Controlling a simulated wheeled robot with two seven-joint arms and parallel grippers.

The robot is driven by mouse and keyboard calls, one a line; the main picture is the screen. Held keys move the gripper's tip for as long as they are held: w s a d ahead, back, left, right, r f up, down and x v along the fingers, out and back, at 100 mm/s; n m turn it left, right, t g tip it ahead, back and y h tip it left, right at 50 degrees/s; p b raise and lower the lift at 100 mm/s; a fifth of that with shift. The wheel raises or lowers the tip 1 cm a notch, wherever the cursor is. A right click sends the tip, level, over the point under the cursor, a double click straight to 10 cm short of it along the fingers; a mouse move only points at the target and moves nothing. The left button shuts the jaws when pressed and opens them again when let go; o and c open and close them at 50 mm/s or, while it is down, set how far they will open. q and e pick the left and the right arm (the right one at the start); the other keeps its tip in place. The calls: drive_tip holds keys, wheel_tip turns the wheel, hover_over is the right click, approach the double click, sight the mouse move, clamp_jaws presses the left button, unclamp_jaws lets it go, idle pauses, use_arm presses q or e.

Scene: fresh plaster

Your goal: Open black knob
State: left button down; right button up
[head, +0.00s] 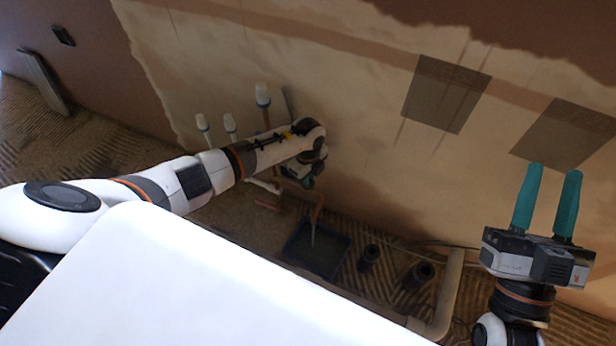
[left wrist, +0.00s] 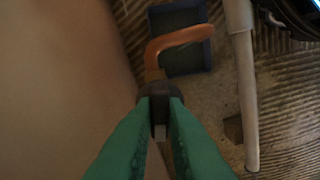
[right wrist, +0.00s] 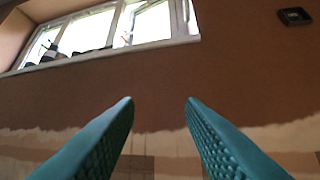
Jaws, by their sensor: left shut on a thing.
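The black knob (left wrist: 158,90) sits at the base of a copper spout (left wrist: 182,40) in the left wrist view. My left gripper (left wrist: 160,108) has its green fingers on either side of the knob and is shut on it. In the head view my left gripper (head: 309,181) is by the plastered wall, and my arm and hand hide the knob there. The copper spout (head: 318,203) shows just below it, with a thin pale streak under its end. My right gripper (head: 547,185) is open and empty, held up at the right, away from the knob.
A dark blue tub (head: 343,252) stands on the floor below the spout. Black cylinders (head: 368,257) and a pale pipe (head: 449,290) are to its right. White-capped pipes (head: 263,94) stand by the wall behind my left arm. A white surface (head: 190,285) fills the foreground.

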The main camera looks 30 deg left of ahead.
use_arm(q)
drive_tip(key=shift+n, duration=0.6)
use_arm(e)
drive_tip(key=shift+w+f+g+h, duration=0.15)
drive_tip(key=shift+w+f+g, duration=0.25)
drive_tip(key=shift+f+g, duration=0.2)
drive_tip(key=shift+w+f+g+h, duration=0.15)
drive_tip(key=shift+w+f+g, duration=0.2)
drive_tip(key=shift+f+g, duration=0.2)
use_arm(q)
drive_tip(key=shift+n+p, duration=0.3)
drive_tip(key=shift+p, duration=0.1)
drive_tip(key=shift+n+p, duration=0.5)
drive_tip(key=shift+n, duration=0.4)
drive_tip(key=c, duration=1.4)
unclamp_jaws()
use_arm(e)
drive_tip(key=f+g, duration=0.2)
drive_tip(key=w+f+g+h, duration=0.1)
drive_tip(key=f, duration=0.2)
drive_tip(key=shift+w+d+g, duration=0.15)
drive_tip(key=shift+d+g, duration=0.05)
drive_tip(key=shift+g, duration=0.15)
